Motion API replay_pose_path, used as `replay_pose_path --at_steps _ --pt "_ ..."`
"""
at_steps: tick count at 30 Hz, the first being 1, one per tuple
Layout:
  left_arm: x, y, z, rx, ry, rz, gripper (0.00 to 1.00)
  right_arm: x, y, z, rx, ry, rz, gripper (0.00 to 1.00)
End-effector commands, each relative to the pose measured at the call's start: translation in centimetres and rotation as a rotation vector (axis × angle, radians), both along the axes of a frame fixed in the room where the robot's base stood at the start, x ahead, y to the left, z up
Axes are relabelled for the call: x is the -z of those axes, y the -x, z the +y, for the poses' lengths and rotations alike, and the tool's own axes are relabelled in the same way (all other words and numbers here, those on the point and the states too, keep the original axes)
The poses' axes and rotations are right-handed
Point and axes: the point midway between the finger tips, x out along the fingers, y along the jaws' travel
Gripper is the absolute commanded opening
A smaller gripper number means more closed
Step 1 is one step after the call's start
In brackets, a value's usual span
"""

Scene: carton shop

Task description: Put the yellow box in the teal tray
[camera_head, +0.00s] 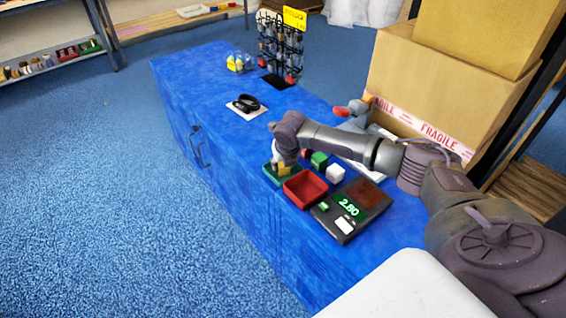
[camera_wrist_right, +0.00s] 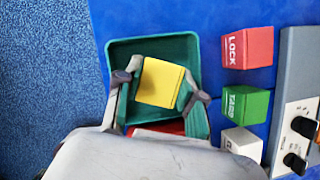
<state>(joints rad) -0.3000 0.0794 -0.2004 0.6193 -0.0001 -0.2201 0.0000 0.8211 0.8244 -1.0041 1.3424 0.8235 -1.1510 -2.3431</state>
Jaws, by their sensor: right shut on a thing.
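The yellow box (camera_wrist_right: 160,82) is between the fingers of my right gripper (camera_wrist_right: 160,88), which is shut on it. The box lies within the outline of the teal tray (camera_wrist_right: 152,45) in the wrist view; I cannot tell whether it touches the tray floor. In the head view the yellow box (camera_head: 285,169) shows below my right gripper (camera_head: 281,163), at the teal tray (camera_head: 268,178), partly hidden by the gripper. My left gripper is not in view.
A red tray (camera_head: 305,188) adjoins the teal tray, with a scale (camera_head: 345,225) beyond it. A red block (camera_wrist_right: 248,48), a green block (camera_wrist_right: 245,103) and a white block (camera_wrist_right: 242,143) stand right of the tray. The blue counter (camera_head: 205,85) has free room toward the back.

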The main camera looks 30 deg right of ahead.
Motion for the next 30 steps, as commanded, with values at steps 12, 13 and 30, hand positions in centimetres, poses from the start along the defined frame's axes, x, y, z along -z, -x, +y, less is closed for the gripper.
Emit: replay_pose_path --at_steps 12,13,30 --pt "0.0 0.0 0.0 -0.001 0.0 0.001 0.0 0.3 0.0 0.0 0.0 0.0 0.001 0.64" --pt "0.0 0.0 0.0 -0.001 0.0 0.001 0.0 0.3 0.0 0.0 0.0 0.0 0.001 0.64" --pt "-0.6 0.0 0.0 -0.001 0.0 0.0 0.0 -6.1 2.3 0.7 -0.001 0.001 -0.003 0.64"
